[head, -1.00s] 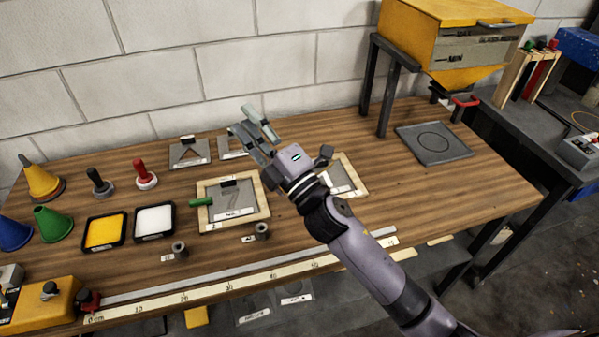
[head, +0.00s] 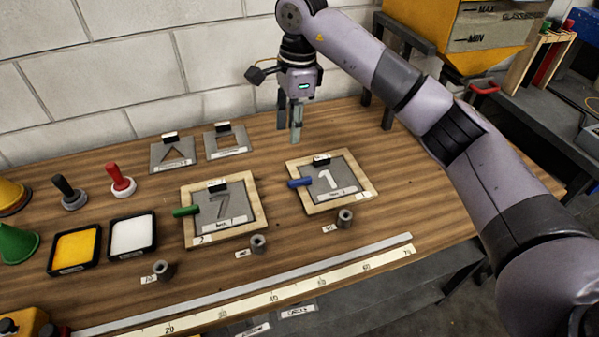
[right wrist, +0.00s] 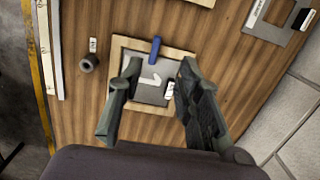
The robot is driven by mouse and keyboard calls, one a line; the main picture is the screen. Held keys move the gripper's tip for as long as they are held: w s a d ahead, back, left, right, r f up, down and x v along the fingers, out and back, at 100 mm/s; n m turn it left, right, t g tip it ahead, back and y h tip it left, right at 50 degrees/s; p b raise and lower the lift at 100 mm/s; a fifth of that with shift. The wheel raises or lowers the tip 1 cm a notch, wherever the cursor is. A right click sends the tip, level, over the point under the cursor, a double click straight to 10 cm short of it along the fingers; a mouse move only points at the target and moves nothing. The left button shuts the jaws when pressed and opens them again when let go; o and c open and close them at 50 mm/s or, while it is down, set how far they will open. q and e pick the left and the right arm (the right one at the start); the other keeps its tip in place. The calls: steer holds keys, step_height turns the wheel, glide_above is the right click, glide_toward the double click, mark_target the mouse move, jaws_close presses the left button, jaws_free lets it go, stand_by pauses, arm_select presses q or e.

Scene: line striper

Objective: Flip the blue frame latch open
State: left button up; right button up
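The blue latch (head: 300,183) is a small bar lying across the left rim of a wooden frame (head: 366,185) that holds a grey stencil plate (head: 332,187) with a white 1. In the right wrist view the blue latch (right wrist: 155,51) crosses the frame's top rim, beyond my fingertips. My right gripper (head: 290,128) points down, open and empty, above the table behind the frame. In the right wrist view my right gripper (right wrist: 156,78) has its fingers wide apart, with the plate showing between them. They look apart from the latch. My left gripper is not in view.
A similar frame with a 7 plate and a green latch (head: 186,211) lies to the left. Grey weights, including one (head: 345,218), stand in front, before a long ruler (head: 270,305). Stencil plates (head: 226,141) lie near the wall. Table right of the frame is clear.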

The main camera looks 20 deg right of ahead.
mark_target(302, 179)
steer(key=shift+h, duration=0.5)
steer(key=f+p, duration=0.1)
steer(key=f, duration=0.4)
steer(key=d+f+p, duration=0.1)
steer(key=f, duration=0.4)
steer(key=d+f+p, duration=0.1)
steer(key=f, duration=0.5)
steer(key=shift+d+f+p, duration=0.1)
steer(key=shift+d+p, duration=0.15)
steer(key=shift+p, duration=0.15)
steer(key=shift+c, duration=0.6)
jaws_close()
